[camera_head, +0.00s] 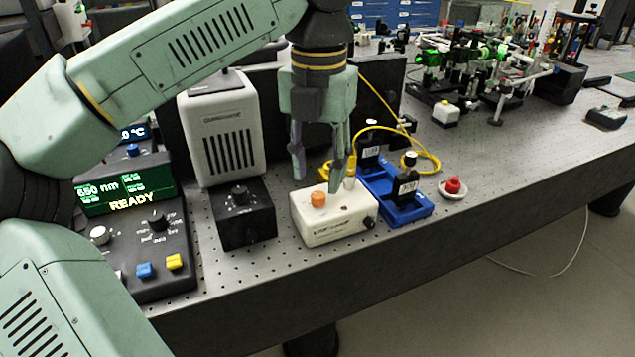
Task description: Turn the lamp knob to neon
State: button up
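The lamp (222,130) is a pale grey vented housing standing on a black box (246,229) at the left-centre. A black knob (239,195) sits on this box, with small light markings around it that are too small to read. My gripper (317,186) points down to the right of the lamp, above a cream box (330,227) with an orange button (318,199). Its fingers are apart with nothing visible held between them. It is clear of the knob. I cannot tell whether a fingertip touches the cream box.
A control panel (183,262) reading "READY" stands left, with its own knobs and blue and yellow buttons. The bench's front right is clear.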

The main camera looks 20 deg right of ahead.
aim_at(318, 195)
jog(key=shift+f, duration=2.05)
jog(key=shift+c, duration=0.4)
grip_shut()
